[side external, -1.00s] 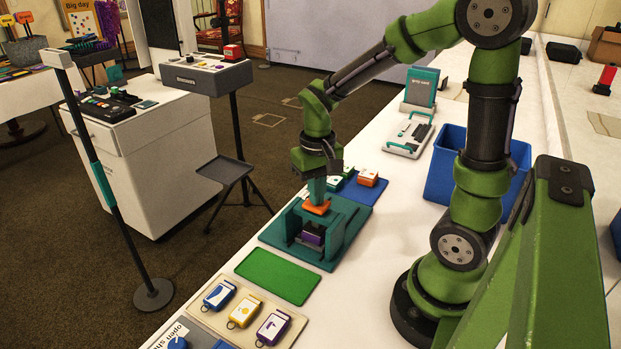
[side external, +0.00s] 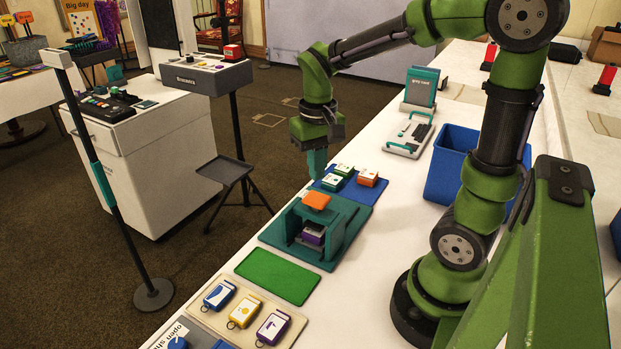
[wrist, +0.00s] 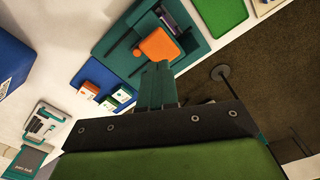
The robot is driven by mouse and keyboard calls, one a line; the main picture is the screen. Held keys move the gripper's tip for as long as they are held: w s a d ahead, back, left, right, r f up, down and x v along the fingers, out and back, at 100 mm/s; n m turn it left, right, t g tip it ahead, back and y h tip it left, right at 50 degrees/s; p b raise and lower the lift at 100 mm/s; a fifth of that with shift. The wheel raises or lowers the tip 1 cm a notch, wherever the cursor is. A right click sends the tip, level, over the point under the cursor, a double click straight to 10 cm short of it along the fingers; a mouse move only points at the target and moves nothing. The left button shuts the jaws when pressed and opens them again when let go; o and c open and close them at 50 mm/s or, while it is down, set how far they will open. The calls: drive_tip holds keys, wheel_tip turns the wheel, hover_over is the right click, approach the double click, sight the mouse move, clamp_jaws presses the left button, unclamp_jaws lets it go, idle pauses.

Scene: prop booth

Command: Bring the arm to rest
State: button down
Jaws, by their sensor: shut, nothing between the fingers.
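My gripper (side external: 317,165) is shut and empty, pointing down above the table's left edge, just behind the teal fixture (side external: 345,222). Its teal fingers also show in the wrist view (wrist: 157,75). The fixture has an orange pad (side external: 316,200) on top, seen in the wrist view beside the fingers (wrist: 158,46). A clear gap shows between the fingertips and the pad in the side view. A purple-and-white block (side external: 313,234) sits inside the fixture, under the pad.
A blue mat (side external: 378,191) holds several small boxes behind the fixture. A blue bin (side external: 450,165) stands to the right. A green mat (side external: 277,276) and a beige tray (side external: 208,315) with 3 tags lie in front. A tray stand (side external: 226,170) is on the floor left.

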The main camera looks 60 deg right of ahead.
drive_tip(key=shift+r, duration=0.6)
drive_tip(key=shift+w+f, duration=0.1)
drive_tip(key=shift+w, duration=0.05)
drive_tip(key=s+a+r+n+t+y, duration=0.2)
drive_tip(key=s+a+r+t, duration=0.3)
drive_tip(key=s+a+t, duration=0.1)
drive_tip(key=shift+a+r+t, duration=0.15)
drive_tip(key=shift+a+t, duration=0.45)
drive_tip(key=shift+a, duration=0.8)
